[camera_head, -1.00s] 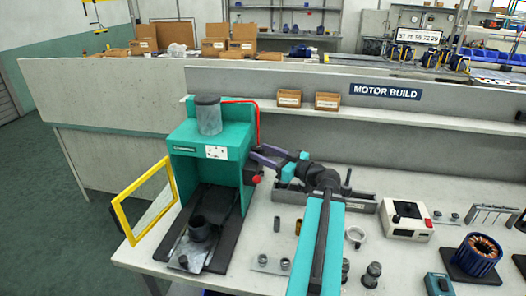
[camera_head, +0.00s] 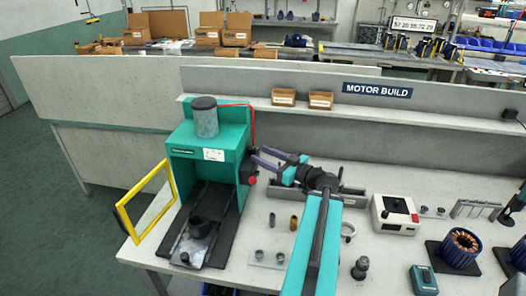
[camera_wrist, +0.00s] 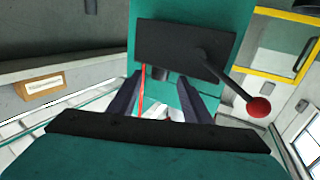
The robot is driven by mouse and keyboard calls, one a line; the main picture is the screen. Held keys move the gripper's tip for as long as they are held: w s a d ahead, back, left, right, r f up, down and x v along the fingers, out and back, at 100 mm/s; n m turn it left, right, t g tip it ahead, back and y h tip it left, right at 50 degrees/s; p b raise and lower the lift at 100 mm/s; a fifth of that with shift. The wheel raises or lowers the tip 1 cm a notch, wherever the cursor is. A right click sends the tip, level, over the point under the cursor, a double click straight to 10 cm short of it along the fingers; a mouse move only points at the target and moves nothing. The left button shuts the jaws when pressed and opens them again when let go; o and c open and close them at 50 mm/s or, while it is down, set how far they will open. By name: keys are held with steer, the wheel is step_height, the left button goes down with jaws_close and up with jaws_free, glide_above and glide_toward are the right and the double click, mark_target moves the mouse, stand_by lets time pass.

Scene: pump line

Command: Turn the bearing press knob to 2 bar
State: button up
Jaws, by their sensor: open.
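My gripper (camera_head: 256,156) is beside the press's right side. In the wrist view its two dark fingers (camera_wrist: 162,102) are apart, with the dark cylinder beyond the space between them. I see no contact with it.
A lever with a red ball (camera_wrist: 259,107) sticks out close to the fingers; the ball also shows in the head view (camera_head: 252,180). A red hose (camera_wrist: 142,90) runs near the fingers. The yellow guard frame (camera_head: 129,219) stands open at the left. Small parts lie in front.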

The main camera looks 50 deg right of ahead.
steer(key=s+d+p, duration=0.1)
steer(key=s+p, duration=0.7)
steer(key=s, duration=0.3)
steer(key=shift+p, duration=0.4)
stand_by(0.7)
